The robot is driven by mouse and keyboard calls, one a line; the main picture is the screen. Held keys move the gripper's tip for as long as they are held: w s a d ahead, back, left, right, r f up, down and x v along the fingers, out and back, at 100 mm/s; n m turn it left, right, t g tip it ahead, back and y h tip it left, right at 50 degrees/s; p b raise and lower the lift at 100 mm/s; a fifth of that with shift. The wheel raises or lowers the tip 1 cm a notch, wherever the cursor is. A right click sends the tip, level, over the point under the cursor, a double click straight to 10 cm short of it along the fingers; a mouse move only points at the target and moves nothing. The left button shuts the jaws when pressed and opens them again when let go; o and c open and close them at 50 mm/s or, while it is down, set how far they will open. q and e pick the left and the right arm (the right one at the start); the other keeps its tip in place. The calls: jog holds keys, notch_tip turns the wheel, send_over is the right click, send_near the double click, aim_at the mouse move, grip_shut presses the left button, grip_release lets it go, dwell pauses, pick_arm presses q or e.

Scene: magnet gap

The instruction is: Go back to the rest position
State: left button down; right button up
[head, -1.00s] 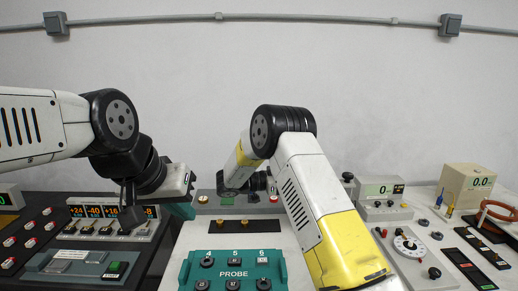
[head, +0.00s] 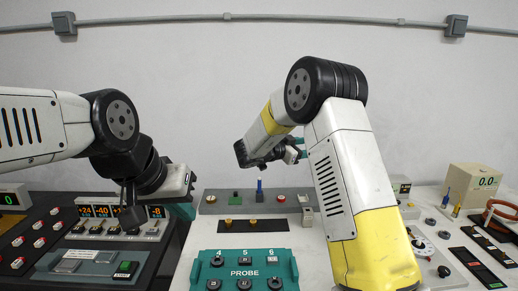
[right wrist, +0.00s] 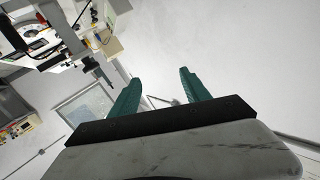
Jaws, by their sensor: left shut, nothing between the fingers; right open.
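My right arm rises from the lower right and bends at a high elbow. My right gripper (head: 297,148) is up above the back of the bench, partly hidden by the arm, with a little teal showing. In the right wrist view its two teal fingers (right wrist: 160,82) stand apart with nothing between them. My left arm comes in from the left, and its gripper (head: 184,211) points down, shut and empty, beside the dark console's right edge. Its fingertips are mostly hidden.
Below the right gripper is a grey panel (head: 222,207) with knobs and an upright blue piece (head: 260,189). A teal PROBE block (head: 244,257) is in front. The dark console (head: 40,214) is left; a beige meter box (head: 471,186) stands right. The air above is free.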

notch_tip(320, 180, up, 6)
jog(key=w+n+t+y, duration=0.2)
jog(key=t+y, duration=0.2)
jog(key=s+a+r+n+t+y, duration=0.2)
jog(key=s+a+r+n+y, duration=0.5)
jog(key=s+r+y, duration=0.25)
jog(key=s+d+f+n+g, duration=0.1)
jog(key=s+f+n+g, duration=0.1)
jog(key=s, duration=0.8)
jog(key=s+d+f+n+g+y, duration=0.1)
jog(key=s+d+f+n+g, duration=0.1)
jog(key=s+f+g, duration=0.2)
jog(key=s+d+f+n+g+y, duration=0.1)
jog(key=s+f, duration=0.7)
jog(key=s, duration=1)
jog(key=shift+s+d+n+g, duration=0.2)
jog(key=shift+d+n+g, duration=0.25)
jog(key=shift+g, duration=0.75)
jog(key=shift+r, duration=0.1)
